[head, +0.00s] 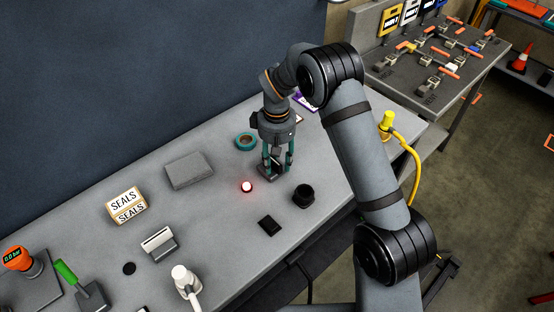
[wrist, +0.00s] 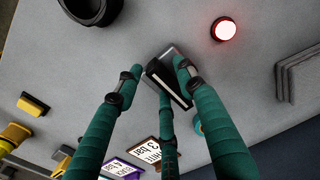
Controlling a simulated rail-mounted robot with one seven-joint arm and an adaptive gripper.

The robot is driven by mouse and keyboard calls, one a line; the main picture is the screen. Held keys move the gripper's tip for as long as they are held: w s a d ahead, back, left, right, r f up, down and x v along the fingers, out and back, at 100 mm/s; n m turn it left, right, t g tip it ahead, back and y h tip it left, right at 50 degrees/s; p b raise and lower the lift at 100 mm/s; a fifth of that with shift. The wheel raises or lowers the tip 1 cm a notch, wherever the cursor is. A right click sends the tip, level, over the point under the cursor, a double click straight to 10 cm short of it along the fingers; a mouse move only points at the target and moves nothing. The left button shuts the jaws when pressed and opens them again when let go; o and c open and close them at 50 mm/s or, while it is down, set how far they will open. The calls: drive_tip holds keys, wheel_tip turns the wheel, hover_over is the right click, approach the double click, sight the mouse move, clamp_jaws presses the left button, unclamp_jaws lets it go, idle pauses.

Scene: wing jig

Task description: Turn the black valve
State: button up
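A black block-like part (wrist: 168,82) with a pale stripe, seemingly the black valve, sits among my fingertips in the wrist view. In the head view, its dark base (head: 269,174) shows below the fingers, on the grey bench. My gripper (head: 276,160) points down over it, with green fingers spread around it. In the wrist view, the gripper (wrist: 158,76) has one fingertip left of the part with a small gap. Another fingertip is close on the right, and I cannot tell whether it touches. A third finger partly hides the part's lower side.
A lit red button (head: 246,187) is left of the gripper, and a round black cup-like object (head: 303,196) is to its right. A teal tape roll (head: 246,141), a grey slab (head: 190,170) and a SEALS box (head: 127,205) are further left. A black pad (head: 269,226) lies in front.

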drive_tip(key=shift+c, duration=1.2)
clamp_jaws()
